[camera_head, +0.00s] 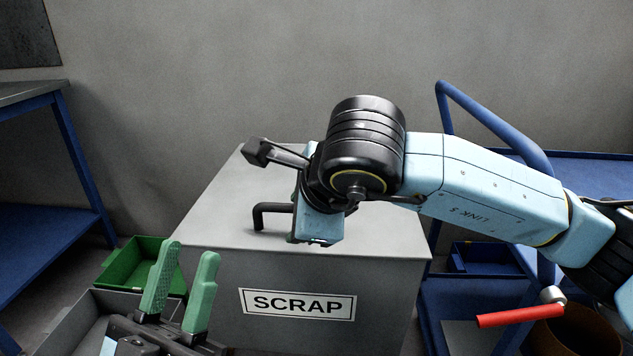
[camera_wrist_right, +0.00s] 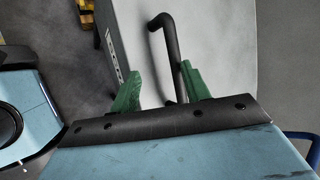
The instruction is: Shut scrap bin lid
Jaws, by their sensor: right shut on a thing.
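The grey scrap bin (camera_head: 390,290) with its "SCRAP" label stands in the middle of the head view. Its flat lid (camera_head: 220,217) covers the top, and I see no gap along the front edge. A dark bar handle (camera_head: 257,216) rises from the lid. In the head view my right wrist hides those fingers. My left gripper (camera_head: 189,254) is open and empty, in front of the bin's left side.
A green tray (camera_head: 118,268) and a grey box (camera_head: 70,325) are left of the bin. A blue bench (camera_head: 60,215) stands at far left. A blue cart (camera_head: 600,170) with a blue tray (camera_head: 485,259) and a red-handled tool (camera_head: 520,315) is at right.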

